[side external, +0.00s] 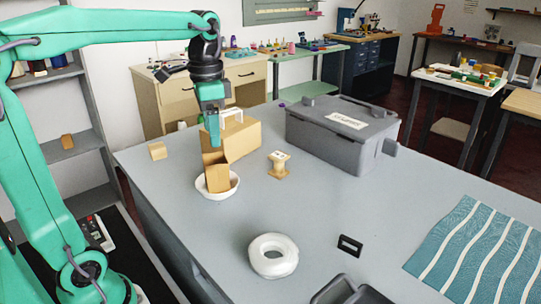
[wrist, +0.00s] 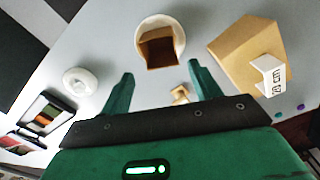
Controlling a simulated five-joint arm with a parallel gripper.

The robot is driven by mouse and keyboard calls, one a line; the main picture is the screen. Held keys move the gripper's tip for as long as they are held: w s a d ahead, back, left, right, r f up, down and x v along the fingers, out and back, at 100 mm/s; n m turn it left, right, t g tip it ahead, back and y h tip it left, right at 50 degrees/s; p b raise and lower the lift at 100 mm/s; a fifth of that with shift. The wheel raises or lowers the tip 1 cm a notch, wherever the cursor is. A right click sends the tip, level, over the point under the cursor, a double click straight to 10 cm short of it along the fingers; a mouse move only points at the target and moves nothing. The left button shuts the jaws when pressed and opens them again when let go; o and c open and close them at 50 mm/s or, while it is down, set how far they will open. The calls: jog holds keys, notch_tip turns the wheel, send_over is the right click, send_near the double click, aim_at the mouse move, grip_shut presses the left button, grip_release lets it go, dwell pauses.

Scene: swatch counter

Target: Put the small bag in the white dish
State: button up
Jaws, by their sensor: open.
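The small bag (side external: 218,179) is brown and open-topped. It stands in the white dish (side external: 204,193) near the left part of the counter. The wrist view shows the bag (wrist: 160,52) inside the rim of the dish (wrist: 142,33), its near side reaching over the rim. My gripper (side external: 214,142) points down just above the bag in the side view. In the wrist view my gripper (wrist: 163,82) has its two fingers wide apart with nothing between them, clear of the bag. The bag's base is hidden by the dish wall.
A larger tan box (side external: 245,138) with a white handle-like piece stands close behind the dish. A white ring roll (side external: 273,262) lies in front. The counter's middle is mostly clear.

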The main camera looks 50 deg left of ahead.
jog(key=shift+r, duration=0.25)
dwell(0.5)
jog(key=s+d+f+n+t, duration=0.4)
jog(key=s+f, duration=0.3)
jog(key=s, duration=0.3)
jog(key=shift+d+f+n+t, duration=0.15)
jog(key=shift+d+n+t, duration=0.15)
jog(key=shift+d+t, duration=0.5)
